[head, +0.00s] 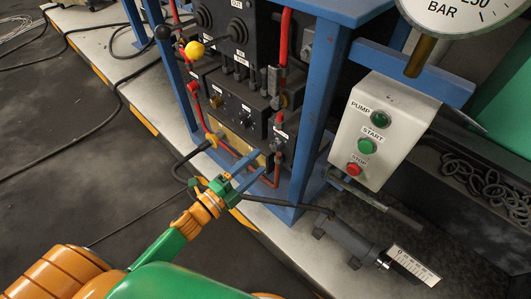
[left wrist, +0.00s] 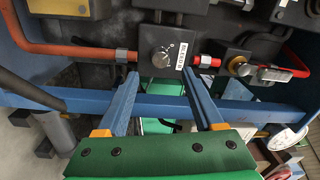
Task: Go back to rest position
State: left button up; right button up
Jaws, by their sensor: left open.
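My left gripper (head: 243,172) has blue fingers and a green and orange wrist. In the head view it reaches from the lower left towards the lower part of the blue machine frame (head: 310,115). Its two fingers (left wrist: 158,95) stand apart in the left wrist view, with nothing held between them. Beyond the fingertips are a dark valve block with a round knob (left wrist: 162,57) and a red pipe (left wrist: 60,48). Whether the fingertips touch the frame cannot be told. My right gripper is not in view.
A grey control box (head: 385,130) with green and red buttons hangs at the frame's right. A dark cylinder (head: 347,240) with a scale lies on the pale base. A pressure gauge (head: 455,12) is at the upper right. The dark floor (head: 60,150) at left is mostly clear, with cables.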

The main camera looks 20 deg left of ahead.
pick_arm(q)
jog(key=shift+s+a, duration=0.1)
jog(key=shift+s, duration=0.1)
